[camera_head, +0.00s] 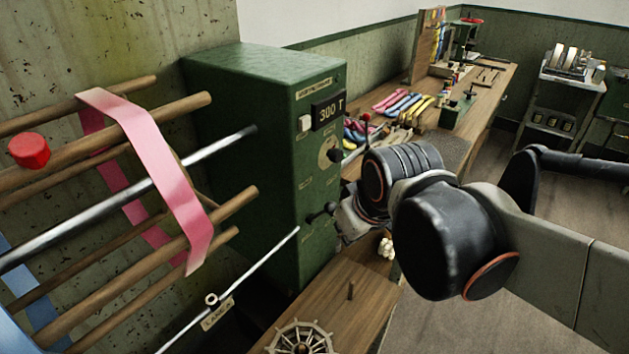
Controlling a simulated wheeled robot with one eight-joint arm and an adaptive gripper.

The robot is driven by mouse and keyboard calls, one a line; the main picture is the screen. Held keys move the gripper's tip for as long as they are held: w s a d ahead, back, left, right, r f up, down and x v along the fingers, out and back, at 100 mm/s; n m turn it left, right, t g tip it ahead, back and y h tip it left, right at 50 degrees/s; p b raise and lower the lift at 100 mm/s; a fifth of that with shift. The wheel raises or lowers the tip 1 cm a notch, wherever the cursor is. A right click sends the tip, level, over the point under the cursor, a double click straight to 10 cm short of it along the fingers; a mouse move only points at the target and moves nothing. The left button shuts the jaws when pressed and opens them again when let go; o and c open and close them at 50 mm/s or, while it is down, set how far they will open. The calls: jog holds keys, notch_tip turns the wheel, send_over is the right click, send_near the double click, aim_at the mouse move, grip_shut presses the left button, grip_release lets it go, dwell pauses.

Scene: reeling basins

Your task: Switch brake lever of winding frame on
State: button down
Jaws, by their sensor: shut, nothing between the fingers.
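The winding frame is a green metal cabinet (262,130) with a reel of wooden bars (170,107) on its left. A small lever with a red ball end (366,117) stands at the cabinet's right side; I cannot tell for sure whether it is the brake lever. A black knob (320,214) sticks out low on the cabinet's front. My gripper (347,226) is beside that front, close to the black knob. It is shut and empty. My wrist hides part of it, and I cannot tell whether it touches the knob.
A pink band (160,165) hangs over the reel bars, and a red cap (28,150) shows at left. A thin metal rod (250,270) crosses below the cabinet. A spoked wheel (300,340) is at the bottom. Colourful skeins (405,102) lie on the bench behind.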

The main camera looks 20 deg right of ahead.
jog(key=w+r+n+g+p, duration=0.3)
jog(key=w+n+p, duration=0.6)
jog(key=w+p, duration=0.7)
jog(key=shift+a+r+g, duration=0.4)
jog(key=shift+a+r, duration=0.05)
jog(key=shift+r, duration=0.25)
jog(key=shift+w, duration=0.1)
jog(key=b, duration=0.2)
send_over(321, 213)
jog(key=a, duration=0.2)
notch_tip(321, 213, down, 10)
jog(key=shift+d, duration=0.15)
jog(key=shift+r, duration=0.1)
